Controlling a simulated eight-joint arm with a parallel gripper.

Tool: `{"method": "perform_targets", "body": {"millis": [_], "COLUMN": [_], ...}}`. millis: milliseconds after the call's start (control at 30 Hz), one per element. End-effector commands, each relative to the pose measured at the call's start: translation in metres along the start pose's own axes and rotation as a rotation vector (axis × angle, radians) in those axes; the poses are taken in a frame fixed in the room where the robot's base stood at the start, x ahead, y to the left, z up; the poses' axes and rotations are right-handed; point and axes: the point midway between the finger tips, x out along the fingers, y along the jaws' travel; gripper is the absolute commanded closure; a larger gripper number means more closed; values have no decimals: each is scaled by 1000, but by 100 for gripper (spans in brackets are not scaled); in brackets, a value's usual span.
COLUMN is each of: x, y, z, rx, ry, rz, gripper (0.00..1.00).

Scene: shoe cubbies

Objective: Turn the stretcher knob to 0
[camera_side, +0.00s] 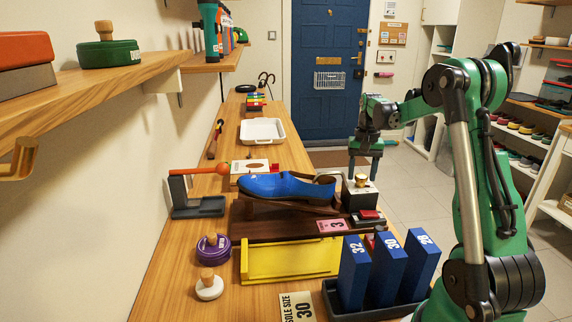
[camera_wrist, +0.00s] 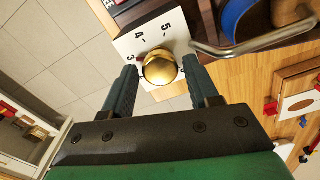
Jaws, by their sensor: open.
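The stretcher knob (camera_side: 361,181) is a round brass knob on a small box with a white numbered dial plate (camera_side: 365,189), at the right end of the dark wooden shoe stand (camera_side: 262,226). My gripper (camera_side: 365,168) points down above the knob. Its two dark fingers (camera_wrist: 163,85) are apart, one on either side of the knob; whether they touch it I cannot tell. A blue shoe (camera_side: 285,186) lies on the stand. A metal rod (camera_wrist: 250,43) runs beside the dial.
Blue blocks marked 32, 30 and 28 (camera_side: 388,270) stand in a dark tray in front. A pink card marked 3 (camera_side: 331,226) and a red button (camera_side: 369,215) are near the knob. A yellow tray (camera_side: 290,262) lies in front of the stand.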

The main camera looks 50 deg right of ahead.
Motion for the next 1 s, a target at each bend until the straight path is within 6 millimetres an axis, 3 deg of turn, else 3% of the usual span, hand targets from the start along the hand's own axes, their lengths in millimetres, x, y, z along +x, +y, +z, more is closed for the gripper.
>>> {"method": "perform_targets", "body": {"millis": [200,400,767,1000], "x": [1,0,0,0], "y": [0,0,0,0], "z": [0,0,0,0], "rx": [-1,-1,-50,-201], "ry": [0,0,0,0], "rz": [0,0,0,0], "gripper": [46,100,100,100]}}
